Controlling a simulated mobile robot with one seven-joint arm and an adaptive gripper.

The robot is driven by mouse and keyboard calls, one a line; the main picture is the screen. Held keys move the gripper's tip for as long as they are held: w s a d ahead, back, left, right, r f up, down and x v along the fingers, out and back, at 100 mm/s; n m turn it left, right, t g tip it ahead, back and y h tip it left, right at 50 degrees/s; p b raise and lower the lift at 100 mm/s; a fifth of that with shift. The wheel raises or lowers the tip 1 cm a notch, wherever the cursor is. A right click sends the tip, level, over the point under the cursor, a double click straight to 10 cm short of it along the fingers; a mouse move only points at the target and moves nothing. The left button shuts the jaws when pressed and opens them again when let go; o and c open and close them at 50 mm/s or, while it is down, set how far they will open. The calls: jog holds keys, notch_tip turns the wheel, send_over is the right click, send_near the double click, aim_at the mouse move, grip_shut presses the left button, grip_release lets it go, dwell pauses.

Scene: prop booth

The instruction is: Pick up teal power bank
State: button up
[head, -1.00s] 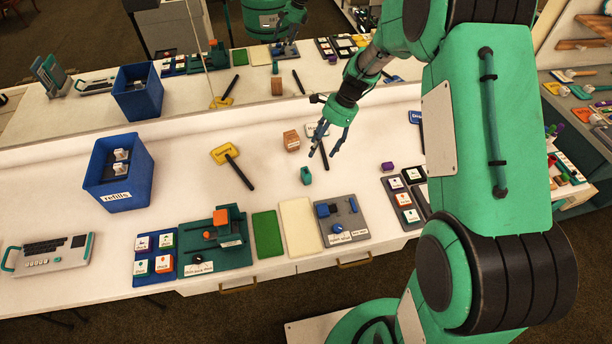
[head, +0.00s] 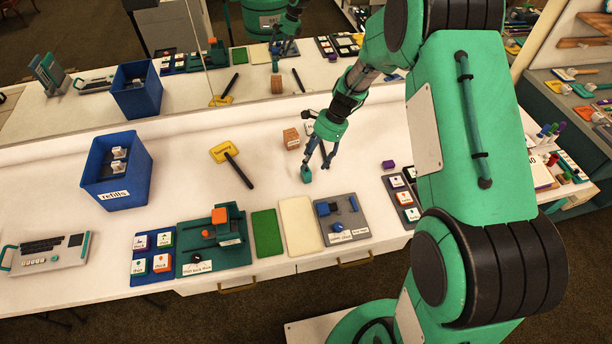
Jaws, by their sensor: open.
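The teal power bank (head: 306,175) stands on the white counter, near the middle of the head view. It is a small block, and its upper part is close to my fingers. My gripper (head: 316,163) is open and points down at the power bank. One finger is beside or just over it and the other is to its right. From this angle I cannot tell whether a finger touches it.
A wooden block (head: 291,138) stands just behind. A yellow-headed tool (head: 226,152) with a black handle lies to the left. A grey board with blue parts (head: 343,222) and a cream pad (head: 300,226) lie in front. A blue refills bin (head: 122,186) stands far left.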

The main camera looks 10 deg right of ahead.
aim_at(307, 169)
jog(key=shift+a+f, duration=0.25)
jog(key=shift+f, duration=0.35)
jog(key=shift+s+f, duration=0.1)
jog(key=shift+b+x, duration=0.95)
jog(key=shift+x, duration=1.55)
grip_shut()
